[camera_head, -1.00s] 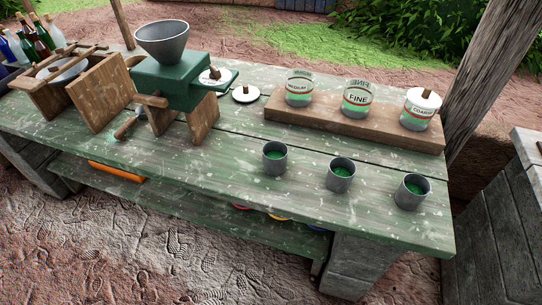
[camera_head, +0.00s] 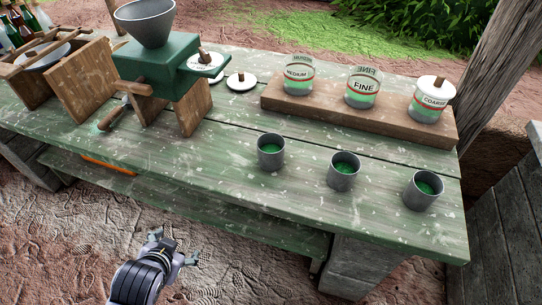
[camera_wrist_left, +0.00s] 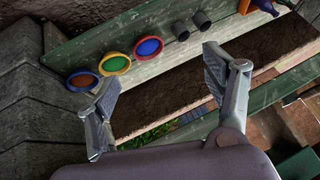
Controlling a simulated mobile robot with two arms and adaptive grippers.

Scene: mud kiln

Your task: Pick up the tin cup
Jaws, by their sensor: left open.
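Three grey tin cups with green contents stand upright in a row on the green worktable (camera_head: 240,195): a left cup (camera_head: 271,153), a middle cup (camera_head: 343,172) and a right cup (camera_head: 423,191). My left gripper (camera_head: 174,247) is low in front of the table's front edge, below and left of the cups, touching none of them. In the left wrist view the left gripper (camera_wrist_left: 162,70) has its fingers wide apart with nothing held. That view also shows two small dark grey cylinders (camera_wrist_left: 191,25); I cannot tell whether they are tin cups. My right gripper is not visible.
A green grinder (camera_head: 155,70) with a funnel stands at the left. Labelled jars (camera_head: 363,88) stand on a wooden plank (camera_head: 330,112) behind the cups. A small white lid (camera_head: 241,82) lies near the plank. Coloured round dishes (camera_wrist_left: 115,63) lie in the wrist view. Table space left of the cups is clear.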

